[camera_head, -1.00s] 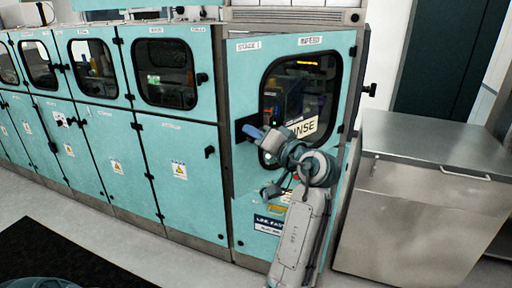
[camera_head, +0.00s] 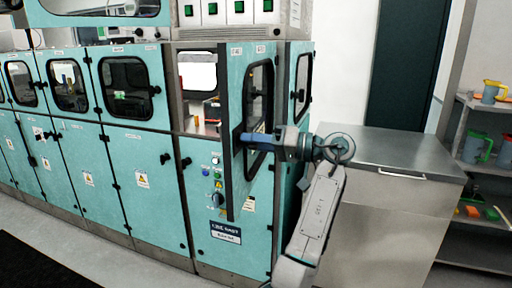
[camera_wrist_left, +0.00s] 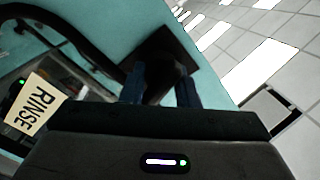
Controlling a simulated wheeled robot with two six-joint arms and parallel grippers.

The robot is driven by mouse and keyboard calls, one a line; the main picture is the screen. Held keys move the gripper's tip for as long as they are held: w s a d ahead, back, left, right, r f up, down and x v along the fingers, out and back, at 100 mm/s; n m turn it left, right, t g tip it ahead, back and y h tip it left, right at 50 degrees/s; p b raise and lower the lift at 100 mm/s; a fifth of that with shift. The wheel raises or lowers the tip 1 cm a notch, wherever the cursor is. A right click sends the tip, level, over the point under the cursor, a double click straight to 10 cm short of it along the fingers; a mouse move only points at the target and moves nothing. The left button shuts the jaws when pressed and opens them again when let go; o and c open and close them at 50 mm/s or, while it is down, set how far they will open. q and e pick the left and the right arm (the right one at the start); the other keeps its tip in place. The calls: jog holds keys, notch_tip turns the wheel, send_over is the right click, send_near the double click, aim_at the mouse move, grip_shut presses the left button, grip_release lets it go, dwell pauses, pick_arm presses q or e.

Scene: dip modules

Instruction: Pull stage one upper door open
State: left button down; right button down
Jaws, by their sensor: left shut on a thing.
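The stage one upper door (camera_head: 252,172) is a teal panel with a dark-framed window, swung outward from the cabinet front and seen at a steep angle in the head view. An opening with a lit interior (camera_head: 198,75) shows to its left. My left gripper (camera_head: 246,137) is shut at the dark handle near the door's free edge. In the left wrist view, blue fingertips (camera_wrist_left: 160,85) sit on either side of the dark handle (camera_wrist_left: 166,52), with the teal door (camera_wrist_left: 115,28) behind. My right gripper is not in view.
A RINSE label (camera_wrist_left: 40,104) shows in the left wrist view. Below the opening is a panel with buttons and a knob (camera_head: 217,199). A steel cabinet (camera_head: 385,215) stands to the right, near my arm. Shelves with jugs (camera_head: 482,147) stand at far right. Grey floor lies in front.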

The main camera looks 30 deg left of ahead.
pick_arm(q)
jog(key=shift+w+d, duration=0.1)
jog(key=shift+d, duration=0.1)
jog(key=shift+a+r, duration=0.1)
jog(key=c, duration=1.2)
grip_release()
jog(key=shift+o, duration=0.5)
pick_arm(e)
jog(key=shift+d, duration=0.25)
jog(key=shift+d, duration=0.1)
